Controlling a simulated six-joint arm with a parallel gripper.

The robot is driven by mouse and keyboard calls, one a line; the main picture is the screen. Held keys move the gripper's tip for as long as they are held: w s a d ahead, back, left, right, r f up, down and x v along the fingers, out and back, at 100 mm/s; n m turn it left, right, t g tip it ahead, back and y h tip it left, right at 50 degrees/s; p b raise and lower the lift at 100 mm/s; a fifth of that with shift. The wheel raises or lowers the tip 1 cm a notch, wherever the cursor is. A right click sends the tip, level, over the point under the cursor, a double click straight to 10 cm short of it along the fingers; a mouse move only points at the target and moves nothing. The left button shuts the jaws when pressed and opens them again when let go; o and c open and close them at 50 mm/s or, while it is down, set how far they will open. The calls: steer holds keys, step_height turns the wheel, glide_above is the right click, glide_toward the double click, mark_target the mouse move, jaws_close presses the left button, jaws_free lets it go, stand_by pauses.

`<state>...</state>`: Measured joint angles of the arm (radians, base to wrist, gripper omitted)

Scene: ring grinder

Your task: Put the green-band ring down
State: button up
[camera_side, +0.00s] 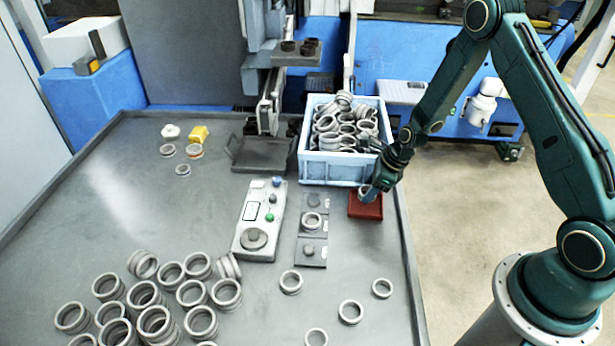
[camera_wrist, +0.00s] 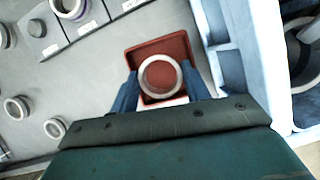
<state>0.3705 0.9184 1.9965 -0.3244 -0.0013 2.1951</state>
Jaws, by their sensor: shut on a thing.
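My gripper (camera_side: 370,190) reaches down at the right edge of the table, and its blue fingers also show in the wrist view (camera_wrist: 160,74). The fingers are shut on a pale grey ring (camera_wrist: 160,56), one on each side of it. In the side view the ring (camera_side: 365,189) is partly hidden by the fingers. No green band can be made out on it. The ring is over the small red tray (camera_side: 367,211), which also shows in the wrist view (camera_wrist: 148,47). I cannot tell whether the ring touches the tray floor.
A light blue crate (camera_side: 335,171) full of rings stands close behind the tray. Dark gauge plates (camera_side: 311,228) and a control box (camera_side: 249,225) lie to the left. Several loose rings (camera_side: 291,281) cover the front of the table. The table's right edge is close.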

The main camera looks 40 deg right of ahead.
mark_target(362, 206)
steer(key=shift+f, duration=1.8)
steer(key=shift+f, duration=0.1)
steer(key=o, duration=0.8)
steer(key=shift+v, duration=6.1)
